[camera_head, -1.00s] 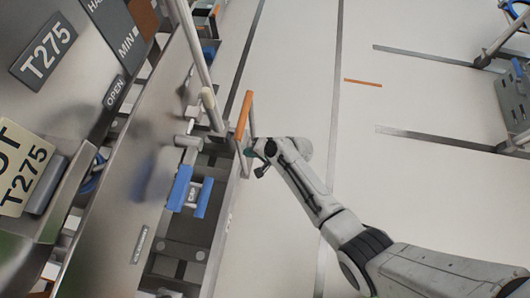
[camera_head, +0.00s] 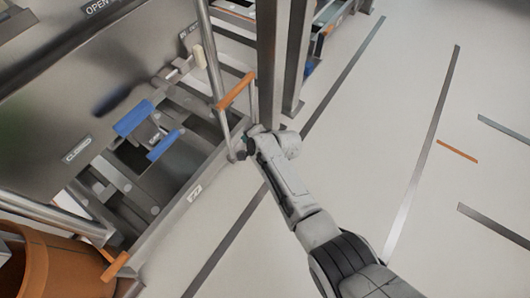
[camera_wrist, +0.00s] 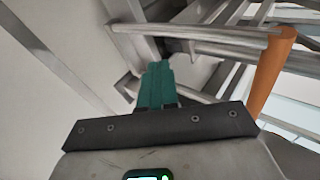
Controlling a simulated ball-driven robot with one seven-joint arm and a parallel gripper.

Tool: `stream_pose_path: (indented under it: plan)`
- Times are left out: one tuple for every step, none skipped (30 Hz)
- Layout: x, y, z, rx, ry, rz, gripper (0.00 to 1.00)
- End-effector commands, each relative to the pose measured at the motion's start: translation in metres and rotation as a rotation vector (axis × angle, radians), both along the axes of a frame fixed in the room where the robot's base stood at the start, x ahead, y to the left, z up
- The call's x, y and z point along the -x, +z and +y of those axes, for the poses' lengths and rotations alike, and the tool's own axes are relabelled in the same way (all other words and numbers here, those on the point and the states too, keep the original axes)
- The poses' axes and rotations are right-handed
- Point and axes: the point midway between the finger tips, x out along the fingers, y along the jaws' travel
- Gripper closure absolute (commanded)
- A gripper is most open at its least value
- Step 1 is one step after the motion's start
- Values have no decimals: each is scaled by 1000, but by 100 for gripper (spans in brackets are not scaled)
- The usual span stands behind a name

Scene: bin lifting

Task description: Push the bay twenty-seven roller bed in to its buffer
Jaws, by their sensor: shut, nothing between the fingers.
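The roller bed (camera_head: 208,178) is a grey metal frame with a small white "27" plate on its near side rail, in the head view. Blue blocks (camera_head: 134,118) sit inside its left part. A push handle with an orange grip (camera_head: 237,91) rises at its right end. My gripper (camera_head: 241,150) is at the foot of this handle, by the end of the frame; I cannot tell if it touches. In the wrist view its green fingers (camera_wrist: 155,84) are together and empty, pointing at metal bars. The orange grip (camera_wrist: 271,68) stands to their right. The buffer is not clearly seen.
A steel panel with a CLOSED label (camera_head: 76,149) stands behind the bed. A dark upright post (camera_head: 269,60) is just beyond my gripper. An orange round bin (camera_head: 60,270) is at lower left. Open pale floor (camera_head: 400,120) with grey lines lies to the right.

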Motion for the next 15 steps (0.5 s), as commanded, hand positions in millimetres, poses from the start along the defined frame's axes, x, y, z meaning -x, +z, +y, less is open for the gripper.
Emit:
stream_pose_path:
  plan:
    - [-8, -8, 12, 0, 4, -3, 100]
    - [-12, -8, 17, 0, 3, -3, 100]
    - [-17, -7, 24, -1, 4, -2, 100]
    - [-20, -7, 28, -1, 2, -2, 100]
    - [-24, -7, 33, -1, 1, -2, 100]
    - [-28, -7, 38, -1, 2, -2, 100]
    - [-31, -7, 43, -1, 1, -1, 100]
    - [-34, -6, 46, -1, 1, -2, 100]
    - [-37, -6, 51, 1, 1, 0, 100]
    - [-40, -5, 54, 0, 1, -2, 100]
    - [-42, -5, 57, 0, 1, -1, 100]
    - [-44, -5, 60, 0, 1, 0, 100]
    - [-46, -4, 63, -1, 1, 0, 100]
    - [-47, -3, 65, 0, 0, 0, 100]
    - [-48, -3, 66, 1, 0, 1, 100]
